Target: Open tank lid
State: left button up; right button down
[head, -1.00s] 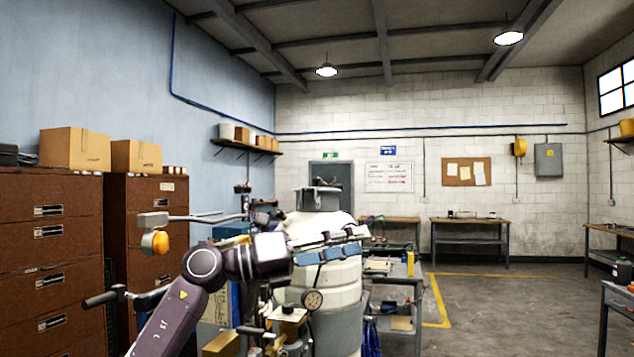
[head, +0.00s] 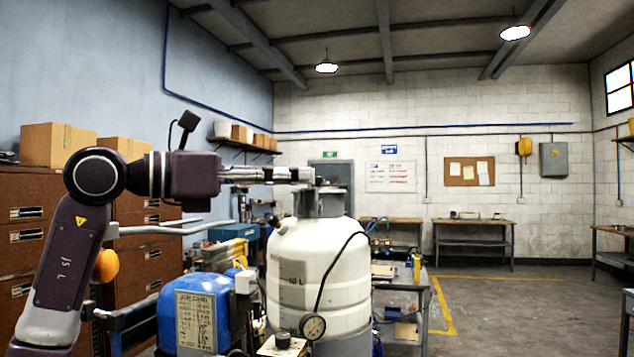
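The white tank (head: 318,265) of the line striper stands in the middle of the head view, with a grey neck and lid (head: 320,199) on top. My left arm comes in from the left, raised and level with the lid. My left gripper (head: 312,175) points right, with its fingertips at the top of the lid. The fingers look close together, but I cannot tell whether they grip the lid's handle or only lie beside or above it. The lid appears seated on the neck. My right gripper is not in view.
A blue motor housing (head: 195,312) and a pressure gauge (head: 312,326) sit beside the tank. The striper's grey handlebar (head: 178,227) runs below my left arm. Brown drawer cabinets (head: 28,228) stand at left, a workbench (head: 472,222) at the back. Floor at right is clear.

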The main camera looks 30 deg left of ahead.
aim_at(323, 192)
jog(key=i+j, duration=1.1)
jog(key=i, duration=0.1)
